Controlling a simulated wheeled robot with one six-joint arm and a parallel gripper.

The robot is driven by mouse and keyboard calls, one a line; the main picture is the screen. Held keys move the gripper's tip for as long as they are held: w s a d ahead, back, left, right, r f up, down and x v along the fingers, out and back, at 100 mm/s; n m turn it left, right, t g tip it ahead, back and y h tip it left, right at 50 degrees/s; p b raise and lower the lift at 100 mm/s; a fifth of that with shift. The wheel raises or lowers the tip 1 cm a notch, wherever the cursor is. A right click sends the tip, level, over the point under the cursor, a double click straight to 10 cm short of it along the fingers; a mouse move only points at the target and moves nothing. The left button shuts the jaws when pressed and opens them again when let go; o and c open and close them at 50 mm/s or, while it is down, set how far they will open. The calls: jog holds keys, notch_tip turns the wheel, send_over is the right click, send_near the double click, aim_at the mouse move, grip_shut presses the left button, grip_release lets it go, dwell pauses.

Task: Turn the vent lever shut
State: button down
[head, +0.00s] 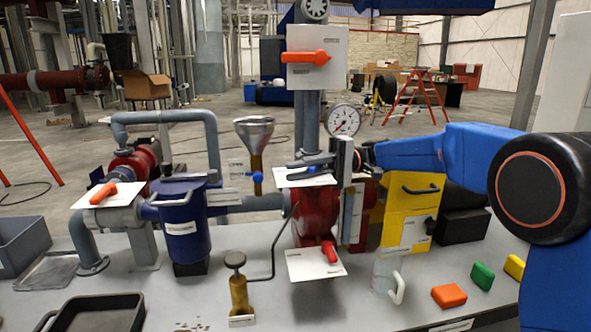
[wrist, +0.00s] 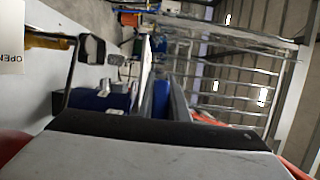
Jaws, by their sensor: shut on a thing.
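My gripper (head: 314,162) reaches in from the right to the top of the red filter body (head: 312,215). A white plate reading OPEN (wrist: 11,60) is at the left edge of that view. The lever's exact angle is hard to tell.
Red levers stand on plates above (head: 310,57), at the left (head: 103,194) and below the filter (head: 329,252). A pressure gauge (head: 343,120) and a funnel (head: 254,135) flank the pipe. A yellow box (head: 408,210) stands close under my arm. The front bench is partly clear.

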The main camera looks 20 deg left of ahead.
jog(key=shift+d+n+g+h, duration=0.25)
jog(key=shift+n+g+h, duration=0.25)
jog(key=shift+h, duration=0.1)
jog(key=shift+d, duration=0.1)
jog(key=shift+s, duration=0.1)
jog(key=c, duration=1.7)
grip_release()
